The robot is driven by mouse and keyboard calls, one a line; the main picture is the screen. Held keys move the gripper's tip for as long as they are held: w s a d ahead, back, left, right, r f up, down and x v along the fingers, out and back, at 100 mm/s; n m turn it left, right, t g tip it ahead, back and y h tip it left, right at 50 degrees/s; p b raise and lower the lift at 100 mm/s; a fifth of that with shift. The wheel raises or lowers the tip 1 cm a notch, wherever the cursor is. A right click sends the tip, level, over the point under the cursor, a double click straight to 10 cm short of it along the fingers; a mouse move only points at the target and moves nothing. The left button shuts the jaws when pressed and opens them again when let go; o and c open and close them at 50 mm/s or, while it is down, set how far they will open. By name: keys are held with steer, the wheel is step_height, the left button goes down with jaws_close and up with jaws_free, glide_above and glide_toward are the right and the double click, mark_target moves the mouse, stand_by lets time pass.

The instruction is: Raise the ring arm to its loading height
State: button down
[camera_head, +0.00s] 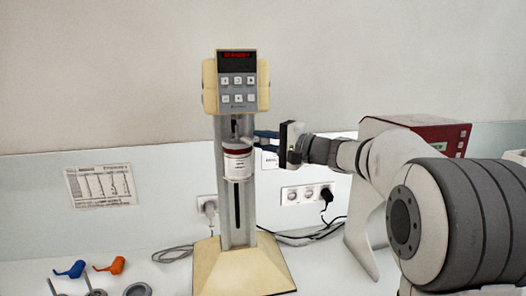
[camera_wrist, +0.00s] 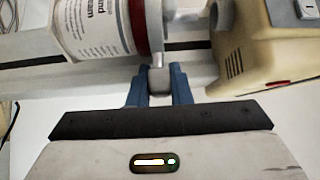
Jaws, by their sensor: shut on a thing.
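The cream mill stands on the counter with a cream head (camera_head: 236,83) on top of a grey column (camera_head: 222,190). A white labelled jar (camera_head: 238,165) with a dark red band at its top sits in front of the column, below the head; it also shows in the wrist view (camera_wrist: 90,28). My gripper (camera_head: 258,134) comes from the right, level with the jar's top. In the wrist view, its blue fingers (camera_wrist: 159,84) are shut on a small grey knob (camera_wrist: 159,80) of the ring arm, beside the jar's red band. The ring itself is hard to make out.
The mill's wide cream base (camera_head: 243,270) rests on the counter. Blue and orange small tools (camera_head: 90,267) lie at the lower left. A red and white machine (camera_head: 420,130) stands behind my arm. Sockets and cables (camera_head: 308,194) are on the wall behind.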

steer(key=c, duration=1.3)
jaws_free()
steer(key=shift+r, duration=0.15)
steer(key=b+v, duration=0.2)
steer(key=v, duration=0.5)
steer(key=shift+s+d+b, duration=0.25)
steer(key=shift+d+b, duration=0.05)
steer(key=shift+d, duration=0.05)
